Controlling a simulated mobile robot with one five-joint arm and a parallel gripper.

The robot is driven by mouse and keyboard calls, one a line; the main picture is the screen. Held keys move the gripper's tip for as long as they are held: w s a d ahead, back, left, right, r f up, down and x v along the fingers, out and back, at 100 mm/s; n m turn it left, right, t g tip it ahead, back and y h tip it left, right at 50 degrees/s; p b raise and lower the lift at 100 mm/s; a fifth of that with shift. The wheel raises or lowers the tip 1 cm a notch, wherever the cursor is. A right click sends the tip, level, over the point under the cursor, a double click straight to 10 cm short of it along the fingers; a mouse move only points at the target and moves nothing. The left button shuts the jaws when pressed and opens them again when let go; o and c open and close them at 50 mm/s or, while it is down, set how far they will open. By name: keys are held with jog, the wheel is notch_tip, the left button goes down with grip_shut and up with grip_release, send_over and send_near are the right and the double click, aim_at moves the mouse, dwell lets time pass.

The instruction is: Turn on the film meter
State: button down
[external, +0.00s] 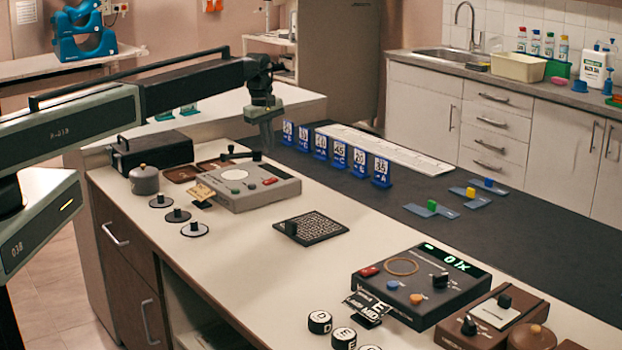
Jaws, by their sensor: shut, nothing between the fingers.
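A light grey box device (240,199) stands on the white counter, with a pale round window, a red switch (270,181) and a dark lever at its back. It looks like the film meter, but I cannot read a name on it. No lit display shows on it, and I cannot tell the switch's position. A dark device (385,318) at the front right has a lit green readout and a red button (369,271). My gripper (267,146) points down beyond the grey device's back edge, apart from the red switch. Its fingers look shut and empty.
Round discs (178,215) and a grey pot (145,180) lie left of the grey device. A black grid plate (311,228) lies right of it. Blue numbered stands (361,163) line the dark bench strip behind. The white counter between the two devices is mostly free.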

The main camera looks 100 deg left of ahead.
aim_at(275, 179)
jog(key=f+b, duration=0.2)
jog(key=f, duration=0.1)
jog(key=f+b, duration=0.2)
jog(key=w+a+f+b, duration=0.1)
jog(key=f+b, duration=0.2)
jog(key=shift+f, duration=0.3)
jog(key=shift+f+b, duration=0.45)
jog(key=shift+b, duration=0.1)
jog(key=shift+w+r, duration=0.1)
jog(key=shift+r, duration=0.15)
